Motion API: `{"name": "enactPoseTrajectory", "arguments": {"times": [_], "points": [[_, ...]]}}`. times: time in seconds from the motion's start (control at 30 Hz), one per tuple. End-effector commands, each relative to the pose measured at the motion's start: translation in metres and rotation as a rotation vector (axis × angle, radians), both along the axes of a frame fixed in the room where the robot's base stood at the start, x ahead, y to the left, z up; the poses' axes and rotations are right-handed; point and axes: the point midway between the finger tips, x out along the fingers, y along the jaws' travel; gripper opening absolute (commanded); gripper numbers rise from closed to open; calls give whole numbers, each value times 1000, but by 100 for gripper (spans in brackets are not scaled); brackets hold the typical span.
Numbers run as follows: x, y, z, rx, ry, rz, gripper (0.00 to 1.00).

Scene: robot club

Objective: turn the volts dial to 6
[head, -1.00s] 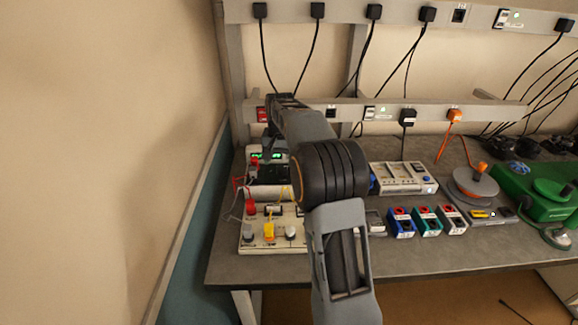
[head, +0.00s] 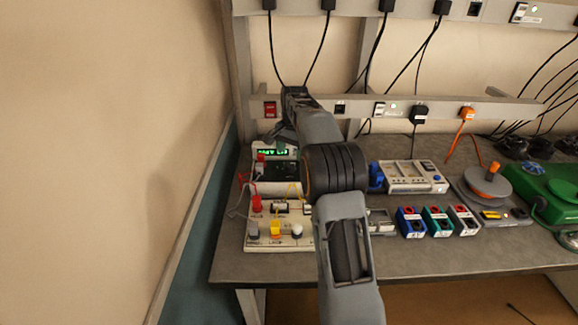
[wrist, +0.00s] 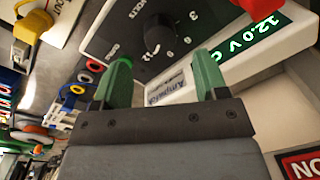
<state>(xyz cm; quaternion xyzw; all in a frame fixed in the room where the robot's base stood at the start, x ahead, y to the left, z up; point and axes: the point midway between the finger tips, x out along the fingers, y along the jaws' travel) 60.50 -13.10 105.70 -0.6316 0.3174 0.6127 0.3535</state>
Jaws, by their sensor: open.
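The volts dial (wrist: 158,36) is a dark round knob on a black panel in the wrist view, with white numbers around it and the word VOLTS at its upper left. The number its pointer faces is hard to tell. The green display (wrist: 258,38) beside it reads 12.0 V. In the head view the power supply (head: 272,153) stands at the back left of the bench, partly behind my arm. My gripper (wrist: 161,72) has its two green fingers apart, with nothing between them, just short of the dial and not visibly touching it.
A white board with wires and coloured parts (head: 262,240) lies in front of the supply. A red wall switch (head: 270,109) is on the rail behind. Blue, green and white-red boxes (head: 437,222) stand to the right. Bare bench (head: 420,258) shows along the front.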

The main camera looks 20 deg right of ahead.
Motion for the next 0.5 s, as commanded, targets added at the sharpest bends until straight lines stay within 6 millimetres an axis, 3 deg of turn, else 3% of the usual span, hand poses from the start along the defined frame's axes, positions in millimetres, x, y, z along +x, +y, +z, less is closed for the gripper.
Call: {"name": "enactPoseTrajectory", "arguments": {"times": [0.2,0.5], "points": [[1,2,-34,1,2,3,67],[3,3,-54,0,0,4,67]]}}
